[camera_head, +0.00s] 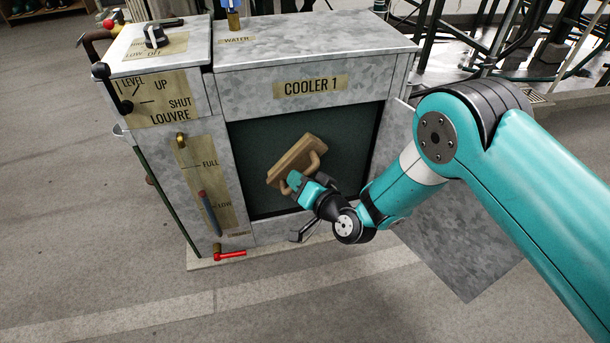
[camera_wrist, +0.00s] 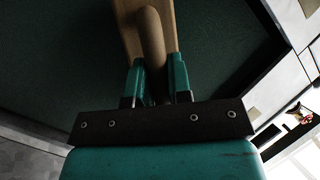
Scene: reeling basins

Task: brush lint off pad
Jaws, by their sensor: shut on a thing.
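A brush (camera_head: 296,160) with a tan wooden back and a looped handle is in front of the cooler's dark green pad (camera_head: 252,137). My gripper (camera_head: 292,181) is shut on the brush's handle, and the brush is tilted in the head view. In the wrist view, the brush handle (camera_wrist: 151,45) stands between the two teal fingers of my gripper (camera_wrist: 157,80), with the dark pad (camera_wrist: 60,50) behind it. I cannot tell whether the bristles touch the pad. No lint can be made out on the pad in either view.
The grey metal cabinet labelled COOLER 1 (camera_head: 345,62) frames the pad. Its left panel carries a louvre lever (camera_head: 112,88), a level gauge (camera_head: 208,212) and a red-handled valve (camera_head: 229,254) near the floor. A grey panel (camera_head: 462,245) stands out at lower right. Floor in front is clear.

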